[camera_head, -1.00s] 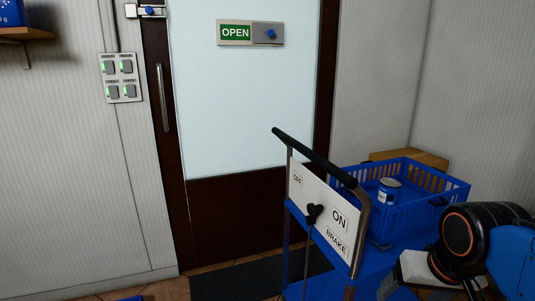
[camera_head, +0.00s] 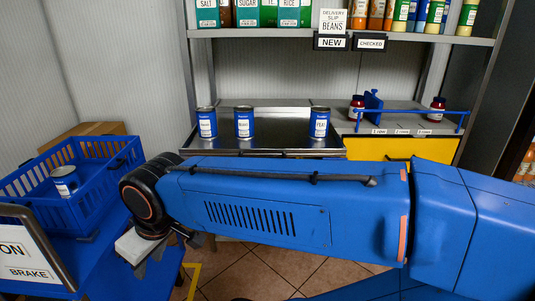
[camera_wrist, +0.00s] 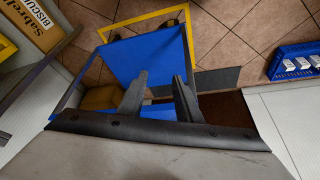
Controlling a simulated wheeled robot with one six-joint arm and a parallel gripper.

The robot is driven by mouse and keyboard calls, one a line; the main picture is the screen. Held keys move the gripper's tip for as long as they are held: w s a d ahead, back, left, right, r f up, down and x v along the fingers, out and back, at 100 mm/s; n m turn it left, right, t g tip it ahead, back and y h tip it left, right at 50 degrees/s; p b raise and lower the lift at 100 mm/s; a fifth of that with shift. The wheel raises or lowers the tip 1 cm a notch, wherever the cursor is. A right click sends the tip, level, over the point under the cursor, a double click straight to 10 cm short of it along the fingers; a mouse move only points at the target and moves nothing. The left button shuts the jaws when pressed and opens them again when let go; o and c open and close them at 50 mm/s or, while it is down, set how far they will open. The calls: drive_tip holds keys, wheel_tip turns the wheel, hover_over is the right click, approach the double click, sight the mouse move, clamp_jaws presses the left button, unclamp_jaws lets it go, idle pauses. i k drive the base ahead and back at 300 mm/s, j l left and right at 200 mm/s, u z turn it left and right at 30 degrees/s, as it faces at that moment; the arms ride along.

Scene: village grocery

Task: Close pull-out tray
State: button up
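A metal pull-out tray (camera_head: 283,143) sits in the shelf unit in the head view and extends forward of the counter beside it. Three blue cans stand on it: one at the left (camera_head: 207,123), one near the middle (camera_head: 244,124) and one at the right (camera_head: 319,123). My arm crosses in front and hides part of the tray's front side. My gripper (camera_wrist: 160,82) is open and empty in the wrist view, fingers apart above the blue cart (camera_wrist: 150,55). In the head view it is low at the left, away from the tray and partly hidden.
A blue crate (camera_head: 105,165) with a can (camera_head: 64,181) stands on the cart at the left. Right of the tray are a yellow drawer front (camera_head: 385,148), small jars and a blue rail. Boxes and bottles fill the upper shelf. Tiled floor (camera_head: 270,270) shows below my arm.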

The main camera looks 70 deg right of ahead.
sight(283, 132)
drive_tip(key=l+z, duration=0.1)
drive_tip(key=z, duration=1.6)
drive_tip(key=k+l, duration=0.05)
